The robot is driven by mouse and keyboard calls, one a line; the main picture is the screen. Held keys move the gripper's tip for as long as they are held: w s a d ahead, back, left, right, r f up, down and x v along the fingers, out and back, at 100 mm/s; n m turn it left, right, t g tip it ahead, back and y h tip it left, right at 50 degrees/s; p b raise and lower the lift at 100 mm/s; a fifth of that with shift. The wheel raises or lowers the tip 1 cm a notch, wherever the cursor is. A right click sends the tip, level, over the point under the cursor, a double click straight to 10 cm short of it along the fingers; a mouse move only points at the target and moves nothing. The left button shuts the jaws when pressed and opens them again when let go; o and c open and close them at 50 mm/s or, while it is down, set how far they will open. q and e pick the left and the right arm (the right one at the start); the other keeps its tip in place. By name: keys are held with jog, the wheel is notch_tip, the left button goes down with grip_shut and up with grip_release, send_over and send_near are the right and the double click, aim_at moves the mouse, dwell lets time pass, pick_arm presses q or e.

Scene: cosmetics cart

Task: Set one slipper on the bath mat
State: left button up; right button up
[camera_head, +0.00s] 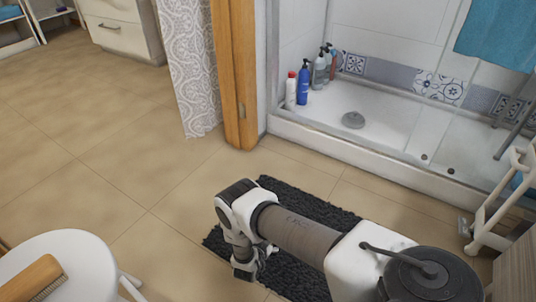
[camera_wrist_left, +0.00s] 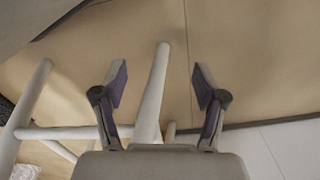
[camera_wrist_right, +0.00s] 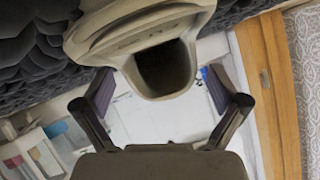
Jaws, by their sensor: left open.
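A beige-grey slipper (camera_wrist_right: 110,38) with a dark opening shows large in the right wrist view, at the tips of my right gripper (camera_wrist_right: 158,72). Its fingers are wide apart on either side, and I cannot tell whether they press on it. The dark, shaggy bath mat (camera_head: 325,212) lies on the tiles in front of the shower. My right gripper (camera_head: 248,268) is low over the mat's left end in the head view, where I cannot make out the slipper. My left gripper (camera_wrist_left: 157,68) is open, with a white stool leg (camera_wrist_left: 152,95) showing between its fingers.
A white stool (camera_head: 70,258) with a wooden brush (camera_head: 32,277) stands at the lower left. The shower tray (camera_head: 385,122) holds several bottles (camera_head: 304,83). A wooden post (camera_head: 236,75) and patterned curtain (camera_head: 190,65) stand behind the mat. Open tiled floor lies to the left.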

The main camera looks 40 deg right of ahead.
jog(key=shift+r, duration=0.1)
jog(key=p+v, duration=0.6)
jog(key=v, duration=0.6)
jog(key=s+a+r+n+g+y, duration=0.3)
jog(key=s+r+n+y, duration=0.2)
jog(key=s+n, duration=0.3)
jog(key=s+a+r+n+g+y, duration=0.3)
jog(key=s+r+n+y, duration=0.3)
jog(key=s, duration=0.5)
notch_tip(320, 180, up, 3)
jog(key=shift+a+f+n, duration=0.25)
jog(key=shift+n, duration=0.85)
